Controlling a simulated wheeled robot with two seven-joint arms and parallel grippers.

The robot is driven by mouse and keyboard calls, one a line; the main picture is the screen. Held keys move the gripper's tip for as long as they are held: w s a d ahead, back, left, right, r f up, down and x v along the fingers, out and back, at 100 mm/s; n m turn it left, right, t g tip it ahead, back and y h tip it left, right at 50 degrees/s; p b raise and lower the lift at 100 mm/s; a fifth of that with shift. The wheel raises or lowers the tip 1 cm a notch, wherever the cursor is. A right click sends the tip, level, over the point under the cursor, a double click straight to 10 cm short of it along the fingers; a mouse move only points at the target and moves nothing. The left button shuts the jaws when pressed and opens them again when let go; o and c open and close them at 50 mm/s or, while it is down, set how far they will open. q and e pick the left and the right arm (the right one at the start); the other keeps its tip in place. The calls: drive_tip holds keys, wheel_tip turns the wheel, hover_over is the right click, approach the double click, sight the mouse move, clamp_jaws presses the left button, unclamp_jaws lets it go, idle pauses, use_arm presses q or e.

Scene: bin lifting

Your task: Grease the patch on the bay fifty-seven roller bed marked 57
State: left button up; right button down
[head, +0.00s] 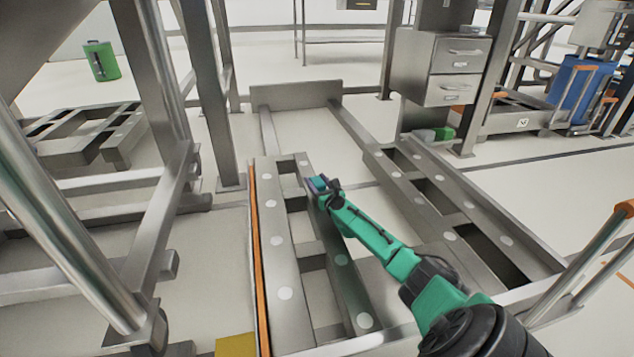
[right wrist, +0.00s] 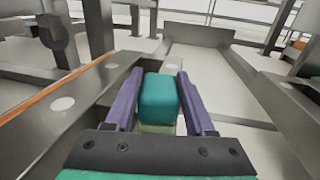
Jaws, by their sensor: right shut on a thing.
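My right gripper (head: 322,188) reaches over the left rail of the steel roller bed (head: 287,240). In the right wrist view its two purple fingers (right wrist: 160,76) are shut on a teal block (right wrist: 159,100) with a paler green lower part. The block is at or just above the rail; I cannot tell if it touches. I cannot make out a grease patch or a number 57. My left gripper is not in view.
A second rail (head: 450,215) with dark openings lies to the right. Steel posts (head: 212,90) stand at the left. A drawer cabinet (head: 440,70) stands behind, with a green item (head: 443,133) near its foot. A green can (head: 101,61) is at the far left.

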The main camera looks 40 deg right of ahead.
drive_tip(key=shift+f+b, duration=0.9)
drive_tip(key=shift+f, duration=0.1)
